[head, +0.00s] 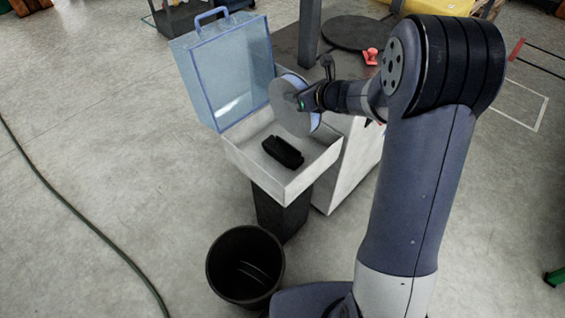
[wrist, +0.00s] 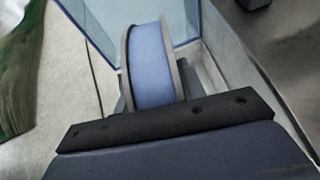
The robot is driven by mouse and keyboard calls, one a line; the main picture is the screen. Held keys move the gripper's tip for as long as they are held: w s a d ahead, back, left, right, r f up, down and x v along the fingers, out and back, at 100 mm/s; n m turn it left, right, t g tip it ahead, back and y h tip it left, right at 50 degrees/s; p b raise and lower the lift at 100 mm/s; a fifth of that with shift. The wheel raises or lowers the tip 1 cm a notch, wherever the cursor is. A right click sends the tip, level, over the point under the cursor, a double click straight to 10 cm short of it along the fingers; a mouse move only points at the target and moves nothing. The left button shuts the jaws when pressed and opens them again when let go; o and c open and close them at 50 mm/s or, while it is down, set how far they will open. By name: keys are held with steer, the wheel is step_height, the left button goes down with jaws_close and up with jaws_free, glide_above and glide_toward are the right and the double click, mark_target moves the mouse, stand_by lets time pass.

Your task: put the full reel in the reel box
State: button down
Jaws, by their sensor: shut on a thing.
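The reel, with grey flanges and blue winding, is in my gripper (head: 303,101), seen edge-on in the wrist view (wrist: 152,65). In the head view the reel (head: 287,106) hangs upright at the right back of the reel box, by its open lid. Whether it touches the box I cannot tell. The reel box (head: 240,155) is a pale open tray with a clear blue lid (head: 222,75) raised at the back. A black block (head: 282,152) lies on its floor. My gripper is shut on the reel; its fingertips are partly hidden.
A black bin (head: 245,266) stands on the floor in front of the box. A pale cabinet (head: 352,165) stands right of the box, and a small red object (head: 371,56) is behind. A dark hose (head: 75,211) runs along the floor at left.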

mark_target(313, 130)
steer(key=shift+n+g+y, duration=0.4)
steer(key=shift+n+y, duration=0.1)
steer(key=shift+n, duration=0.1)
steer(key=a+f+b, duration=0.1)
steer(key=w+a+f+b, duration=0.1)
steer(key=f, duration=0.1)
steer(key=w+a+f+b, duration=0.1)
steer(key=shift+a+f, duration=0.1)
steer(key=shift+f, duration=0.1)
step_height(313, 130, down, 10)
steer(key=b, duration=0.3)
steer(key=shift+r, duration=0.1)
steer(key=shift+f+b, duration=0.25)
steer(key=shift+b, duration=0.2)
steer(key=c, duration=0.9)
jaws_free()
steer(key=shift+r+p, duration=0.2)
steer(key=shift+p, duration=0.1)
steer(key=shift+s+d+r, duration=0.2)
steer(key=shift+s+d, duration=0.05)
steer(key=p+v, duration=0.1)
steer(key=v, duration=1)
steer(key=shift+s+d+f, duration=0.1)
steer(key=shift+s, duration=0.05)
